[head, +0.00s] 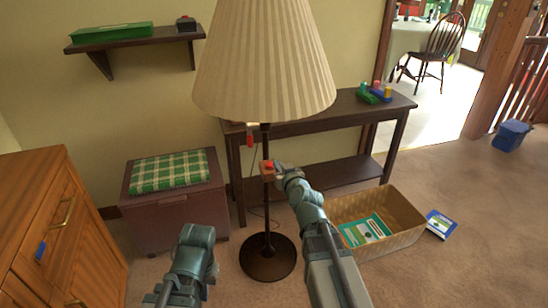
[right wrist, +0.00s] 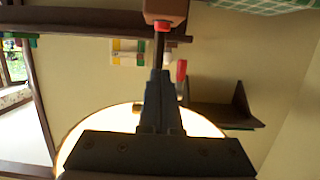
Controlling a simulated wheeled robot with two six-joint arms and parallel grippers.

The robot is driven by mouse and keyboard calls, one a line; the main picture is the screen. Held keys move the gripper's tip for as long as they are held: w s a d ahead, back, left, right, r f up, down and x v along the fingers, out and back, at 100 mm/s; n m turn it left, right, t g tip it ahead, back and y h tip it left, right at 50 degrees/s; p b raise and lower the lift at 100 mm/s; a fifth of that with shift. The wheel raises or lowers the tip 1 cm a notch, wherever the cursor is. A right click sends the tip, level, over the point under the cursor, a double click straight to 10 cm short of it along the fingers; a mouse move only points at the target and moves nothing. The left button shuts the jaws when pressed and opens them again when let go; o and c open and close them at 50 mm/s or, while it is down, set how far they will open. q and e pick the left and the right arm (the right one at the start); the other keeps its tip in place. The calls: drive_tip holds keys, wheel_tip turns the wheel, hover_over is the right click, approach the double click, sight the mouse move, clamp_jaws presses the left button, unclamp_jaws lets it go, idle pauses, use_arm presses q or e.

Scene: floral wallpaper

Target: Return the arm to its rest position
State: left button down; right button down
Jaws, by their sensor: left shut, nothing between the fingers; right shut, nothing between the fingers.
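My right gripper (head: 280,172) is raised beside the lamp pole, next to a small brown box (head: 267,176) with a red button (head: 267,164). In the right wrist view its dark fingers (right wrist: 160,75) are together and empty. The box (right wrist: 165,10) and red button (right wrist: 162,27) lie beyond the fingertips there; I cannot tell whether they touch. My left gripper (head: 196,238) is low at the front, left of the lamp base; its fingers are hard to make out and I see nothing held.
The floor lamp's shade (head: 265,65) hangs above my right arm; its round base (head: 268,258) stands between my arms. A wooden cabinet (head: 60,225) is left, a chest (head: 175,215) behind. A basket (head: 400,222) stands right, a narrow table (head: 340,118) behind.

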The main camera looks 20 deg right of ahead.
drive_tip(key=shift+v, duration=1.2)
drive_tip(key=s+a+f+n+g+y, duration=0.1)
drive_tip(key=s+a+f+n+g, duration=0.1)
drive_tip(key=s+a+f+g, duration=0.35)
drive_tip(key=s+a+f+n+g+y, duration=0.25)
drive_tip(key=a+f, duration=0.35)
drive_tip(key=a, duration=0.4)
drive_tip(key=s+f+m+g+h+p, duration=0.1)
drive_tip(key=s+f+g+h, duration=0.2)
drive_tip(key=s, duration=0.5)
drive_tip(key=s+f+g+h, duration=0.1)
drive_tip(key=s+g+h, duration=0.3)
drive_tip(key=s, duration=0.5)
wheel_tip(320, 180, up, 31)
drive_tip(key=y+p, duration=0.1)
drive_tip(key=p, duration=3)
drive_tip(key=shift+a+g+y, duration=0.3)
drive_tip(key=shift+a+y, duration=0.05)
drive_tip(key=shift+a, duration=0.15)
